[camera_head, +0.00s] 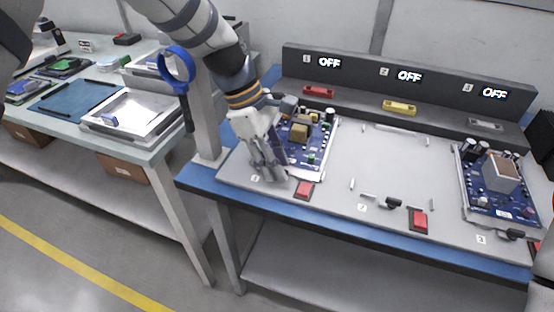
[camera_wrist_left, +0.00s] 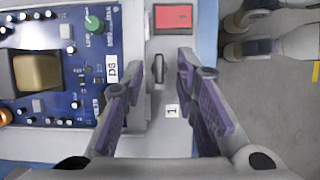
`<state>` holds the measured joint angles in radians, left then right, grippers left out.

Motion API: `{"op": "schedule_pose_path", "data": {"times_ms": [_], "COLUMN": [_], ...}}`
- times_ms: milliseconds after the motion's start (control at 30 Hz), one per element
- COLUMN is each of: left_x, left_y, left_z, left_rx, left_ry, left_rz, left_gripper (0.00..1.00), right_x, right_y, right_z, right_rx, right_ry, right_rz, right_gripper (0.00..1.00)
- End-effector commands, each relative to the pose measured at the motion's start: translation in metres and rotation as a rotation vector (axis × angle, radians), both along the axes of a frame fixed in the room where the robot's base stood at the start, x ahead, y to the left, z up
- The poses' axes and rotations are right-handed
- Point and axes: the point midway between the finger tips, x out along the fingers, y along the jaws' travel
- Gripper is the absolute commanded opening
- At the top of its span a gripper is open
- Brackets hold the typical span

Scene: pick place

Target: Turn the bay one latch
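The bay one latch (camera_wrist_left: 158,68) is a small dark handle on the grey bench top, just below the red button (camera_wrist_left: 173,16) in the left wrist view. A label "1" (camera_wrist_left: 172,111) is beside it. My left gripper (camera_wrist_left: 161,80) is open, with its two purple-padded fingers on either side of the latch; I cannot tell if they touch it. In the head view my left gripper (camera_head: 272,176) points down at the front left of bay one and hides the latch. The blue bay one circuit board (camera_head: 312,155) lies just behind it. My right gripper is not in view.
Bay two is empty, with a black latch (camera_head: 393,203) and red button (camera_head: 419,220). Bay three holds another circuit board (camera_head: 483,200). The back panel (camera_head: 440,82) shows OFF for all three bays. A second table (camera_head: 70,125) with trays stands at left.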

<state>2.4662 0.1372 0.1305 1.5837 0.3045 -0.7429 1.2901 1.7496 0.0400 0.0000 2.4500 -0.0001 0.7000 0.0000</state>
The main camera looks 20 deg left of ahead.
Motion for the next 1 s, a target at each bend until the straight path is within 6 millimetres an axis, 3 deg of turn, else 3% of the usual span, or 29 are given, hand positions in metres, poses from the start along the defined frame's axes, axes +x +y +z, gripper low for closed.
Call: {"op": "schedule_pose_path", "data": {"times_ms": [233,333,367,767,1000], "left_x": [0.0001,0.0001,0.0001,0.0004,0.0024], "left_y": [-0.0004,-0.0004,-0.0004,-0.0003,-0.0005], "left_z": [-0.0003,-0.0002,-0.0002,-0.0007,-0.0021], "left_rx": [0.000,0.000,0.000,0.000,0.000], "left_ry": [-0.001,-0.001,-0.001,0.001,0.001], "left_rz": [-0.001,-0.001,-0.001,-0.032,-0.172], "left_gripper": [0.25,0.03,0.00,0.00,0.00], "right_x": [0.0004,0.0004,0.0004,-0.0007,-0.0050], "right_y": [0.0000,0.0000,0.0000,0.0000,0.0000], "right_z": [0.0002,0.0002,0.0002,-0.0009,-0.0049], "right_rx": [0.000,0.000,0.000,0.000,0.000], "right_ry": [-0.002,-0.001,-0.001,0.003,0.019], "right_rz": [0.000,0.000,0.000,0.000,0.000], "right_gripper": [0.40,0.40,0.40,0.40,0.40]}}
